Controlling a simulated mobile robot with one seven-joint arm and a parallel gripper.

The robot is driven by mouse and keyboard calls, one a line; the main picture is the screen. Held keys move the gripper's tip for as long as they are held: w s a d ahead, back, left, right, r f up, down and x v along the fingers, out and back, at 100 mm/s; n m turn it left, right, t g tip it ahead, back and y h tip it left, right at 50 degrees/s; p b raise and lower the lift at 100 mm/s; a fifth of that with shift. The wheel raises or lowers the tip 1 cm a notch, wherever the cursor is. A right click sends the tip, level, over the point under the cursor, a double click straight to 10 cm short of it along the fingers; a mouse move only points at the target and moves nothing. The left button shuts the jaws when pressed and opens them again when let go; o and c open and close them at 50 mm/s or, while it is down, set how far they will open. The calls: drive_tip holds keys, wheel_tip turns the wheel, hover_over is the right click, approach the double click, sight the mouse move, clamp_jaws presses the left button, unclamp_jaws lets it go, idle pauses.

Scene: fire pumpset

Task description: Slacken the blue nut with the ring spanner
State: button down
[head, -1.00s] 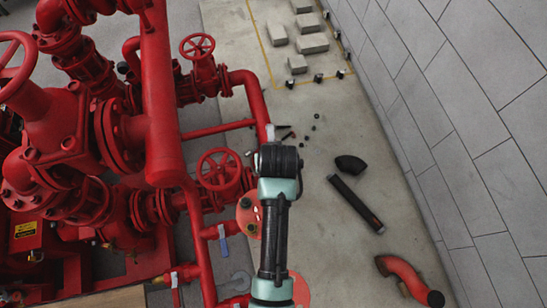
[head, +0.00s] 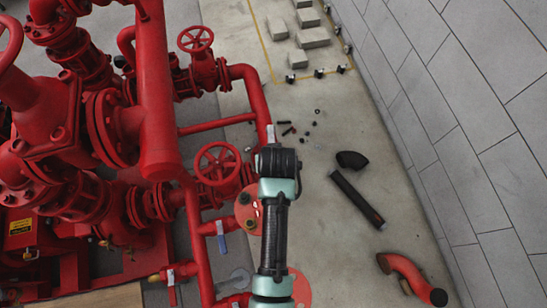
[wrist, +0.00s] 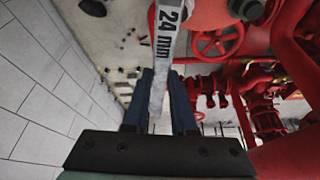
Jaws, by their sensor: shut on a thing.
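A grey ring spanner (wrist: 167,40) marked "24 mm" shows in the wrist view, running up out of the top edge. My gripper (wrist: 162,82) is shut on its shaft, with dark blue fingers on both sides. The spanner's ring end is out of the wrist view. A grey hex nut or bolt head (wrist: 246,8) on a red part shows at the top, right of the spanner. I cannot make out a blue nut in either view. In the head view my arm covers the gripper; a small pale tip (head: 270,132) shows past the wrist, unclear what it is.
Red pumps, pipes and handwheels (head: 217,163) fill the left. A red flange (head: 247,212) is close beside my arm. A black pipe (head: 357,199), a black elbow (head: 351,160) and a red elbow (head: 408,272) lie on the floor at right, before a grey wall (head: 450,110).

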drive_tip(key=shift+f+b, duration=0.95)
drive_tip(key=shift+f, duration=0.35)
idle(0.5)
drive_tip(key=s+a+n+g+y+p, duration=0.2)
drive_tip(key=s+a+n+p, duration=0.3)
drive_tip(key=s+a+n, duration=0.3)
drive_tip(key=shift+s+a+n+g+y, duration=0.15)
drive_tip(key=shift+a+n+g+y, duration=0.25)
drive_tip(key=shift+a+n+y, duration=1.25)
drive_tip(key=shift+d+n+h, duration=0.45)
drive_tip(key=shift+n+h, duration=0.1)
drive_tip(key=shift+h, duration=0.2)
drive_tip(key=shift+w+d+m, duration=0.15)
drive_tip(key=shift+w+m, duration=0.15)
drive_tip(key=shift+w, duration=0.05)
drive_tip(key=shift+r, duration=0.1)
